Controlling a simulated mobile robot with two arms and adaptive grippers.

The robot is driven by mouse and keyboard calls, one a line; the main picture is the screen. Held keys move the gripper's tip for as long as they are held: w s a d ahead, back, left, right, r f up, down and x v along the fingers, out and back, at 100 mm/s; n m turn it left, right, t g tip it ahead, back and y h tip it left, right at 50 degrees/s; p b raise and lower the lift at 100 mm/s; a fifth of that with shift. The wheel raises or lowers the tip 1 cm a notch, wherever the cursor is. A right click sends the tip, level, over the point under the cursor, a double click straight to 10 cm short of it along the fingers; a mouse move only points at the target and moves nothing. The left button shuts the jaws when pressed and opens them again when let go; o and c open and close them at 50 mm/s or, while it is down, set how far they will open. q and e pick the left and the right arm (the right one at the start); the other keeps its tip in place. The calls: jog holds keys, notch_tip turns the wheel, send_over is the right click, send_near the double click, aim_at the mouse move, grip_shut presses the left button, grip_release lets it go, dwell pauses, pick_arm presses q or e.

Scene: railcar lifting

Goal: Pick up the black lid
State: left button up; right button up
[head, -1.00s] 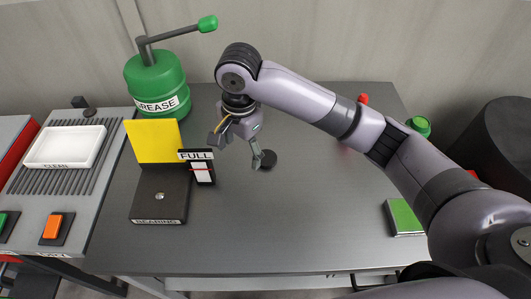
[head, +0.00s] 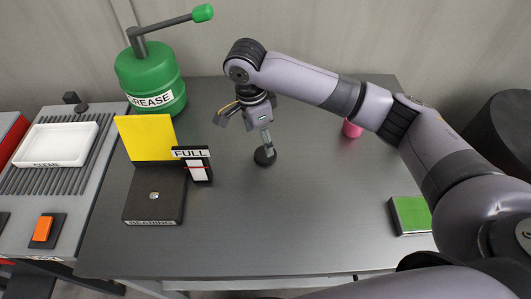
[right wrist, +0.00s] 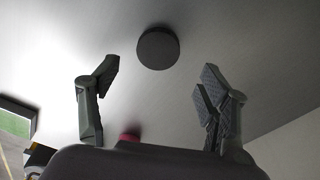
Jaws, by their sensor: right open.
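The black lid (head: 264,158) is a small dark disc on the grey table top, near the middle of the head view. My right gripper (head: 246,132) is open and empty above the table, just behind the lid; one finger overlaps the lid's far edge in the picture. In the right wrist view the lid (right wrist: 158,48) lies beyond the two spread fingertips (right wrist: 159,80), roughly centred between them, with nothing in the jaws. My left gripper is not in view.
A black bearing block (head: 154,194) with a yellow plate (head: 146,138) and a FULL gauge (head: 197,168) stand left of the lid. A green grease pump (head: 150,78) is behind them. A green pad (head: 411,214) and pink object (head: 352,128) are right. The front middle table is clear.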

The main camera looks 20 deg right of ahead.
aim_at(261, 158)
jog(key=shift+s+d+f+p, duration=0.1)
jog(key=shift+d+f+p, duration=0.1)
jog(key=shift+f, duration=0.85)
jog(key=shift+w+d+f+p, duration=0.1)
jog(key=shift+d+f+p, duration=0.1)
jog(key=shift+f, duration=0.9)
jog(key=shift+s+d+f+p, duration=0.1)
jog(key=shift+f+p, duration=0.1)
jog(key=shift+f, duration=0.85)
jog(key=c, duration=1)
